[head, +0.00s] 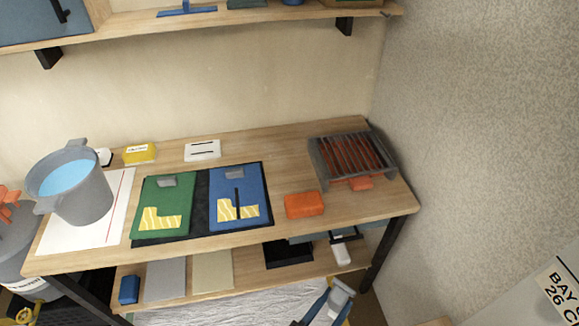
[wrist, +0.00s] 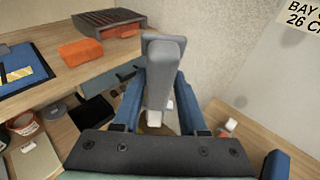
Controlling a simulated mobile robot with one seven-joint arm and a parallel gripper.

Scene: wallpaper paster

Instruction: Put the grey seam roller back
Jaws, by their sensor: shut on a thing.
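The grey seam roller (head: 341,288) is in my gripper (head: 332,300), in front of the bench near the bottom edge of the head view. In the wrist view the roller (wrist: 160,75) stands up between the two blue fingers of my gripper (wrist: 158,108), which are shut on it. Its grey head is at the top and its lower end is partly hidden by the gripper. The roller is in the air, apart from the bench (head: 350,205). I cannot tell which spot is its own place.
An orange block (head: 304,205) and a grey rack with reddish bars (head: 352,158) stand at the bench's right end. Green (head: 153,204) and blue (head: 229,180) boards lie mid-bench. A bucket (head: 82,195) stands left. The lower shelf holds a black tray (head: 288,254) and panels (head: 165,278).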

